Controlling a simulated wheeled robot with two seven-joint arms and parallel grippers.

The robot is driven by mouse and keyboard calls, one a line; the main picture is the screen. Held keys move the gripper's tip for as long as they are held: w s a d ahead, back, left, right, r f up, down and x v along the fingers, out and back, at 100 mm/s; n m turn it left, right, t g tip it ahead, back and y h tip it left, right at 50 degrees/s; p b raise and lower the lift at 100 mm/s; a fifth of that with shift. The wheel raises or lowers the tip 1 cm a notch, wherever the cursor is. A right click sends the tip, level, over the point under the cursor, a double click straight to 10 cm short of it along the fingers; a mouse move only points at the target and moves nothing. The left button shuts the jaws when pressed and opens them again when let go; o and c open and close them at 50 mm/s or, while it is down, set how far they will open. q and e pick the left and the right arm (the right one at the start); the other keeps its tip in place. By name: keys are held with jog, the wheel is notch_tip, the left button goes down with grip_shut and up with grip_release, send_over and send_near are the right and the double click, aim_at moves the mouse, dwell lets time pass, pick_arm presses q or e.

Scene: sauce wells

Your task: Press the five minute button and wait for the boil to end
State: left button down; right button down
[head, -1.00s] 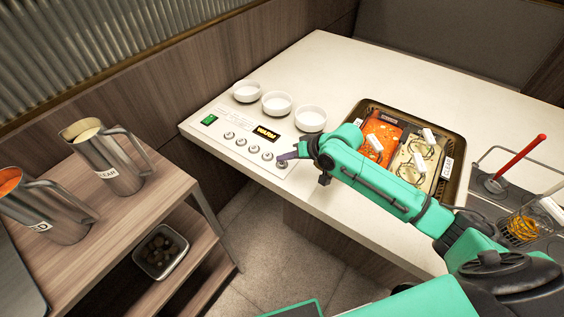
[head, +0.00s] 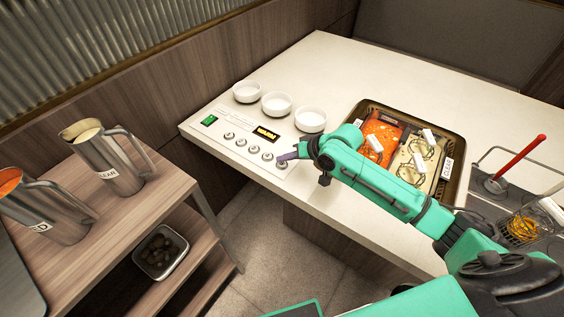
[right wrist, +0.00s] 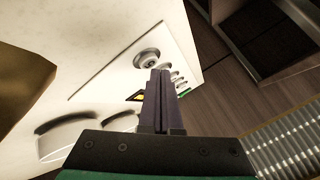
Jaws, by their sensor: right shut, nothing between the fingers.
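A white control panel (head: 222,118) on the table's near left corner has a row of several round buttons, a lit yellow display (head: 266,132) and a green switch (head: 209,120). The display's text is too small to read surely. My right gripper (head: 283,158) is shut and empty, its tips just above the rightmost button (head: 281,164). In the right wrist view the shut fingers (right wrist: 160,72) point at that button (right wrist: 148,58), beside it in the picture; I cannot tell whether they touch. My left gripper is not in view.
Three white bowls (head: 277,104) stand behind the panel. Two steel jugs (head: 117,165) and a small bin (head: 160,252) are on the wooden shelf unit at left. A red-handled tool (head: 521,158) and a wire basket (head: 520,230) are at right. The table's back is clear.

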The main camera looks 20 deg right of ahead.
aim_at(285, 166)
dwell(0.5)
jog(key=shift+f, duration=0.45)
jog(key=shift+r+p, duration=0.55)
jog(key=shift+p, duration=0.45)
jog(key=shift+f, duration=0.1)
notch_tip(285, 166, up, 6)
jog(key=p, duration=0.7)
